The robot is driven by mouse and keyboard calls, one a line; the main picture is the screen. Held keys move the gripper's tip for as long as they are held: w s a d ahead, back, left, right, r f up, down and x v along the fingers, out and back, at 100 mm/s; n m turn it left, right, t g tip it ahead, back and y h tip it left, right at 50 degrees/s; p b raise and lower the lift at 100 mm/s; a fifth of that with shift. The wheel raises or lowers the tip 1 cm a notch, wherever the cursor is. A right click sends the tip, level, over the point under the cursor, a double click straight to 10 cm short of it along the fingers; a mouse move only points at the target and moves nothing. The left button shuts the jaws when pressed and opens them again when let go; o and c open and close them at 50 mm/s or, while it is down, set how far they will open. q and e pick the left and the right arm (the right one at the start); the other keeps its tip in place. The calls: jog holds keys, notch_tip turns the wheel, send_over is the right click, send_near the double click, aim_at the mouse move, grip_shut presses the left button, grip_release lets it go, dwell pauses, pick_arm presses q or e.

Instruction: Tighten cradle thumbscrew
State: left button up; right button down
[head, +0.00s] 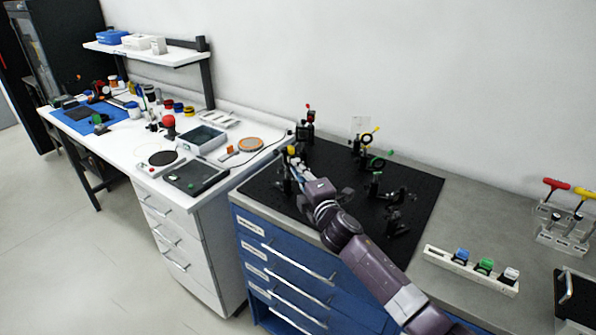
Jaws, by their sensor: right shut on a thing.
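My right gripper (293,163) reaches in from the lower right over the black breadboard (418,180). Its fingers are shut at a small dark mount with a yellow knob (291,150) near the board's left edge. The knob seems to be the cradle thumbscrew, but it is small, and the fingers and arm hide much of the mount. I cannot tell how tightly the screw sits. My left gripper is out of view.
Several dark optical mounts (376,184) with coloured knobs stand on the board, right of and behind my arm. A white rack (470,270) with coloured blocks and a driver stand (560,238) are at right. A white bench (118,140) with instruments is at left.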

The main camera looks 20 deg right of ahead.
jog(key=shift+f+m+p, duration=0.15)
jog(key=shift+m+p, duration=0.2)
jog(key=shift+m, duration=6.65)
jog(key=c, duration=2)
grip_release()
jog(key=shift+o, duration=0.2)
jog(key=shift+s, duration=0.1)
jog(key=s, duration=1.2)
jog(key=shift+d, duration=0.4)
